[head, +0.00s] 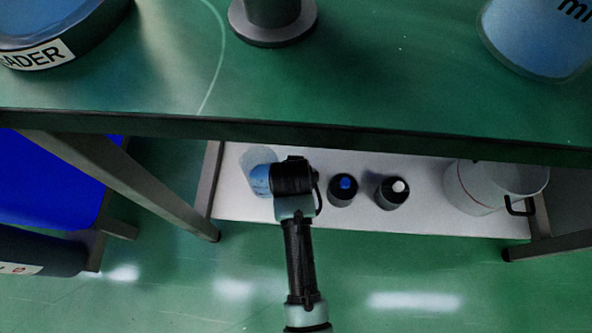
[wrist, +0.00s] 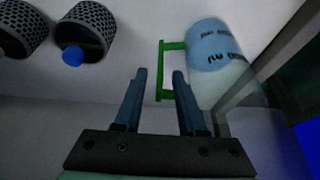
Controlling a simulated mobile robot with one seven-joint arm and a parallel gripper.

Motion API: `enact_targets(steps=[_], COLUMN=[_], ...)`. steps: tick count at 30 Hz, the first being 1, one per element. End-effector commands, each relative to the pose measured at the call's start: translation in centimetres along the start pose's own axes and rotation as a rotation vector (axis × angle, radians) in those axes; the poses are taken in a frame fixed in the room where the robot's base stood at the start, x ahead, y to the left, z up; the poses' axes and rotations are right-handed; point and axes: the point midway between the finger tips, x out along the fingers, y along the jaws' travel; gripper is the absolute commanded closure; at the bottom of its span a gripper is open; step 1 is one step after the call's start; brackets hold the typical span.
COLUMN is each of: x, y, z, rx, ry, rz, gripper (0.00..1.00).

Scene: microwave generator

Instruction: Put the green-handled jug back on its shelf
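The green-handled jug is a clear jug with blue contents and dark lettering. Its blue part (head: 260,180) shows in the head view at the left end of the white lower shelf (head: 400,219), partly hidden by my arm's end. In the wrist view the jug (wrist: 212,50) is at upper right, its green handle (wrist: 160,60) pointing left. My gripper (wrist: 159,74) is open, its two dark fingers apart on either side of the handle's lower part in the picture. A gap shows between fingers and handle; I cannot tell the depth. The head view hides the fingertips.
The green tabletop (head: 330,85) overhangs the shelf; a table leg (head: 150,185) is at left.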

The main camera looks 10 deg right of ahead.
Motion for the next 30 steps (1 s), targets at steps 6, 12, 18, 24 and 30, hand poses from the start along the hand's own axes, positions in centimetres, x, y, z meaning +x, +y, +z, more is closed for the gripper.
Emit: enact_targets(steps=[6, 12, 18, 24, 30], x=[-5.3, -8.6, -10.1, -10.2, -10.2], y=[0.0, 0.0, 0.0, 0.0, 0.0], z=[-0.3, -0.2, -0.1, 0.0, 0.0], rx=[-0.002, 0.000, 0.000, 0.000, 0.000], ry=[0.000, 0.000, -0.001, -0.001, -0.001], rz=[-0.001, 0.000, 0.000, 0.000, 0.000], gripper=[0.60, 0.60, 0.60, 0.60, 0.60])
